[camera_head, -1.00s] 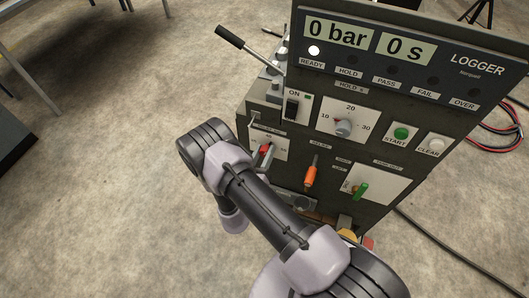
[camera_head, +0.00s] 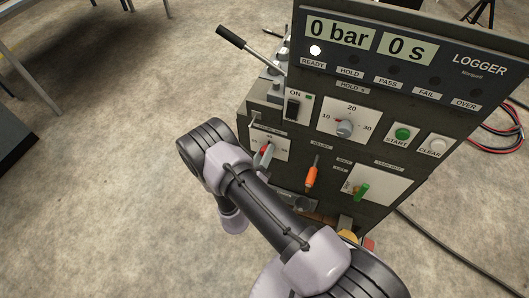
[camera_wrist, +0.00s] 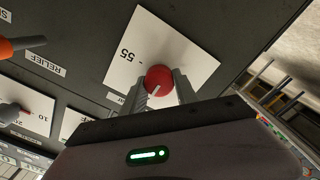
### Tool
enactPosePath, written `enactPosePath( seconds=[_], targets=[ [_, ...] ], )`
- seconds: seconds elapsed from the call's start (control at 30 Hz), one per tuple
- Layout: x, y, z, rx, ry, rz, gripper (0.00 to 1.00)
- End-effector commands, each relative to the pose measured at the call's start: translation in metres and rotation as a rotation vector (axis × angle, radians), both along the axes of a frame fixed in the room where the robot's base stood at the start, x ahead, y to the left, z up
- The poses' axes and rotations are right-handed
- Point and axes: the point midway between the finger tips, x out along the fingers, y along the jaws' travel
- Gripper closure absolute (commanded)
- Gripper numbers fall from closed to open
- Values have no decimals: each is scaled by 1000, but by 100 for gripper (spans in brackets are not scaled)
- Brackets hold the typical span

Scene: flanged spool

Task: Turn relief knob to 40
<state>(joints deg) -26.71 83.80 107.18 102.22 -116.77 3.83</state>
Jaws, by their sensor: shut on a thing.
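The relief knob (camera_wrist: 158,80) is red and round and sits on a white dial plate (camera_wrist: 182,50) on the panel. In the wrist view it has a pale pointer line on its near side, towards the lower left. A 55 mark is legible to its left; the marks nearer me are hidden. My gripper (camera_wrist: 160,88) is shut on the knob, one finger on each side. In the head view the red knob (camera_head: 265,149) shows just past my wrist, with its dial (camera_head: 282,151) partly covered by my arm.
The hold dial (camera_head: 345,128), an ON switch (camera_head: 292,107) and the green start button (camera_head: 402,133) are above. Open floor lies left.

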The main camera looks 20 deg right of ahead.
Motion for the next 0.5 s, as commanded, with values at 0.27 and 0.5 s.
enactPosePath(
  seconds=[0.27, 0.5],
  targets=[
    [-1, -1, -1, 0, 2, -1, 53],
    [0, 0, -1, 0, 1, -1, 43]
  ],
)
